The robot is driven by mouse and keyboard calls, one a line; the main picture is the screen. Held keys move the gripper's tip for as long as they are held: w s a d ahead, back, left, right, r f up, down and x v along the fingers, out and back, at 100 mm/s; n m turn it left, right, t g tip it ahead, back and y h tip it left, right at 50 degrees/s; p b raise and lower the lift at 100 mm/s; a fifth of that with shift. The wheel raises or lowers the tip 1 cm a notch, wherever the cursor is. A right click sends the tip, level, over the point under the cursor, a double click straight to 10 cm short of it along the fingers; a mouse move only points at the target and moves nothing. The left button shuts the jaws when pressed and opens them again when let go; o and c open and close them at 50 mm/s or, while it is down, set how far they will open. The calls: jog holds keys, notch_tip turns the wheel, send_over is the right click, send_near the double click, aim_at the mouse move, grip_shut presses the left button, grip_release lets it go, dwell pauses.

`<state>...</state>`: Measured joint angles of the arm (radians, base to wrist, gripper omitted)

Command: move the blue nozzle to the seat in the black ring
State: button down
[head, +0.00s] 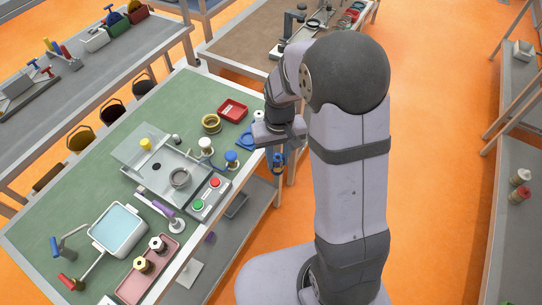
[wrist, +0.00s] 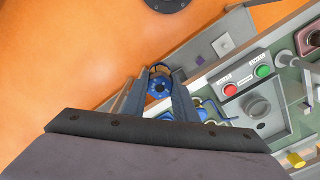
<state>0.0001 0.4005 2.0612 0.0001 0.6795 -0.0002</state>
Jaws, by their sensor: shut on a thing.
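My gripper (head: 278,156) is shut on the blue nozzle (head: 278,164) and holds it just past the right edge of the green bench. In the wrist view the blue nozzle (wrist: 160,88) sits between the two fingers, with orange floor behind it. A dark grey ring (head: 180,178), which looks like the black ring, stands on the grey plate at the middle of the bench, left of and apart from my gripper. The ring also shows in the wrist view (wrist: 257,106) at right. Its seat looks empty, though the inside is small and dark.
A control box with red and green buttons (head: 209,198) stands beside the ring. A blue-topped piece (head: 231,158), a white-topped piece (head: 205,145), a brass ring (head: 211,123) and a red tray (head: 233,110) stand near the bench's right side. A yellow piece (head: 145,144) is behind the plate.

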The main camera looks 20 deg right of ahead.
jog(key=shift+w+a+f, duration=0.2)
jog(key=shift+f, duration=0.25)
jog(key=w+a+r+n+p, duration=0.1)
jog(key=w+a+r+n, duration=0.15)
jog(key=w+a, duration=0.35)
jog(key=m, duration=0.3)
send_over(180, 178)
jog(key=shift+f+n, duration=0.25)
jog(key=shift+f, duration=0.1)
jog(key=shift+f+b, duration=0.15)
jog(key=shift+b, duration=0.25)
jog(key=shift+f+b, duration=1.75)
jog(key=shift+f, duration=0.45)
jog(key=shift+f, duration=1.05)
